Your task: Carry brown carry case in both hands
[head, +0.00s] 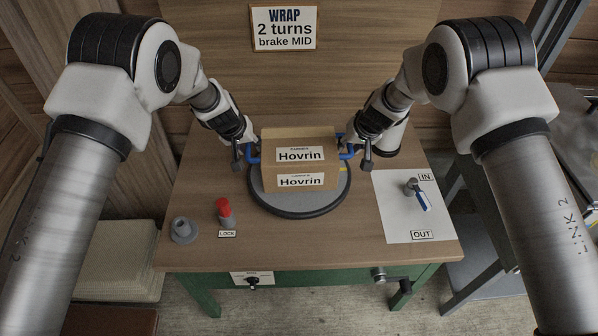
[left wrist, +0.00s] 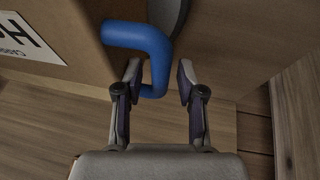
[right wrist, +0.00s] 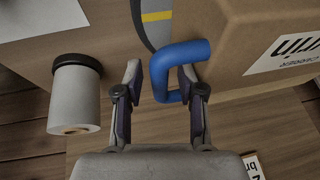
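The brown carry case (head: 268,170), a box labelled Hovrin, sits on the round grey turntable (head: 337,193) at the middle of the workbench. It has a blue handle on each side. My left gripper (head: 246,158) is at the left handle (left wrist: 140,38). In the left wrist view its two fingers stand apart with the handle's bent end between them, closer to the left finger. My right gripper (head: 356,157) is at the right handle (right wrist: 180,55). In the right wrist view its fingers are apart, with the handle between them, nearer the right finger.
A white roll (right wrist: 75,100) with a dark cap stands beside my right gripper. A red-topped lock lever (head: 223,208) and grey cone (head: 184,231) stand on the bench's left. A white IN/OUT panel (head: 393,218) with a blue lever lies right. A wrap sign (head: 284,27) hangs behind.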

